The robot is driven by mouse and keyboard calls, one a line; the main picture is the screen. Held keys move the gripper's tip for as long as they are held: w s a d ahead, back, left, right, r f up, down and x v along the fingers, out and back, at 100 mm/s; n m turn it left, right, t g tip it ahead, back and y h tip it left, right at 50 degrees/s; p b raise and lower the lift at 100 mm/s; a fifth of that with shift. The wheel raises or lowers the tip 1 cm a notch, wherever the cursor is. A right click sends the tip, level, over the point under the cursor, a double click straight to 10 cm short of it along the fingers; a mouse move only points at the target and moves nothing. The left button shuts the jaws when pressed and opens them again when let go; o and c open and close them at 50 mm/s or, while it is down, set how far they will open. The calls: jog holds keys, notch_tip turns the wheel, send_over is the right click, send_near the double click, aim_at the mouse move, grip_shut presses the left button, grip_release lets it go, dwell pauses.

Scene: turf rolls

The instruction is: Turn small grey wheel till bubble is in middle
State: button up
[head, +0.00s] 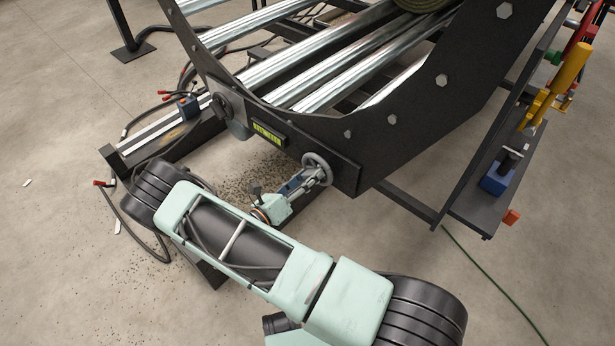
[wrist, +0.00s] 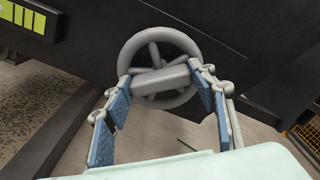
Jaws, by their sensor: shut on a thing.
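The small grey wheel (head: 318,165) sits on the black end plate of the roller frame, at its lower right. In the wrist view the wheel (wrist: 158,33) is spoked, with a thick grey bar across its front. My gripper (wrist: 161,79) is shut on the wheel, its two blue-padded fingers at either end of that bar. In the head view my gripper (head: 303,182) reaches up to the wheel from below left. The yellow-green level vial (head: 267,134) is left of the wheel. Part of it shows in the wrist view (wrist: 22,15). I cannot make out the bubble.
A darker handwheel (head: 221,106) is left of the vial. Shiny rollers (head: 320,65) lie behind the plate, with a green turf roll (head: 424,4) at the top. A side rail (head: 480,205) holds coloured tools at right. Crumbs (head: 235,185) and cables lie on the concrete floor.

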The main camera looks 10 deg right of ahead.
jog(key=shift+n, duration=0.9)
jog(key=shift+f, duration=0.1)
jog(key=o, duration=1.2)
jog(key=shift+c, duration=0.2)
jog(key=v, duration=1.2)
